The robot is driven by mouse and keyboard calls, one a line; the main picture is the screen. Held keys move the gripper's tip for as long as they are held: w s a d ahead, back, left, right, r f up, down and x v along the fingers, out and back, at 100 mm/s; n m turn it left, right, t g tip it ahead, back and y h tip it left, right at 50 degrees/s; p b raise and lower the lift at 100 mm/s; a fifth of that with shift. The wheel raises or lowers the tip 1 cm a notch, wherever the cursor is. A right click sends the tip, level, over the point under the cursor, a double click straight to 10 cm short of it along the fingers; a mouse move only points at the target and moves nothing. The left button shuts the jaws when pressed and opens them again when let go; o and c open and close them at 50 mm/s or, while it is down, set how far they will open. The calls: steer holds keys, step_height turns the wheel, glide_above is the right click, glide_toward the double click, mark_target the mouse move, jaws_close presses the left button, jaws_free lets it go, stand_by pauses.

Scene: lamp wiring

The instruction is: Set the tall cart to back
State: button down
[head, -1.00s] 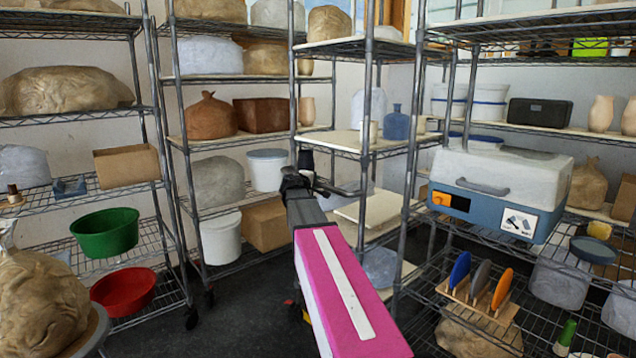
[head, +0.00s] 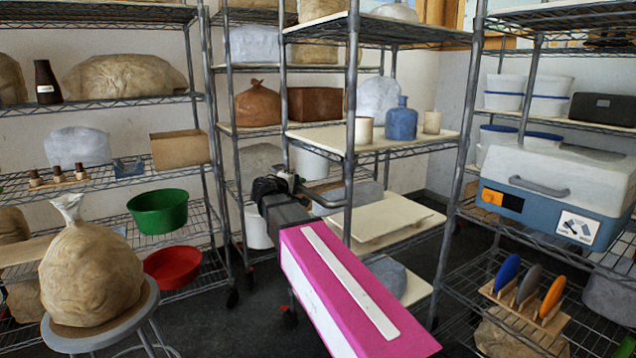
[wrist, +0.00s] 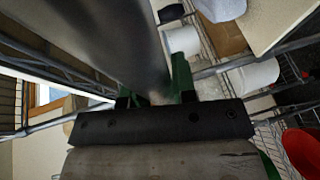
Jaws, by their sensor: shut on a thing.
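The tall cart (head: 352,140) is a grey wire rack with pale shelf boards, standing upright in the middle of the head view. Its middle shelf holds a blue jar (head: 401,122) and pale cups (head: 363,131). My gripper (head: 292,180), at the end of my pink arm, is at the cart's left side, at a grey handle bar (head: 325,186). In the wrist view, the green fingers (wrist: 178,82) close around a thick grey bar (wrist: 105,40), seen very near. The exact contact is partly hidden.
A wall rack (head: 212,150) stands behind and left of the cart. A right-hand rack (head: 462,190) holds a blue-and-white cooler (head: 555,195). A stool with a tan sack (head: 90,265) stands at front left. Dark floor (head: 255,320) shows between them.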

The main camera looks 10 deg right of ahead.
steer(key=s+a, duration=0.3)
steer(key=a, duration=0.7)
steer(key=s+a, duration=0.3)
steer(key=a, duration=0.6)
steer(key=shift+s+a+r, duration=0.2)
steer(key=shift+s+a, duration=0.15)
steer(key=shift+s, duration=0.05)
steer(key=c, duration=0.9)
jaws_free()
steer(key=shift+s, duration=0.15)
steer(key=shift+c, duration=0.2)
steer(key=v, duration=1.1)
steer(key=shift+f, duration=0.15)
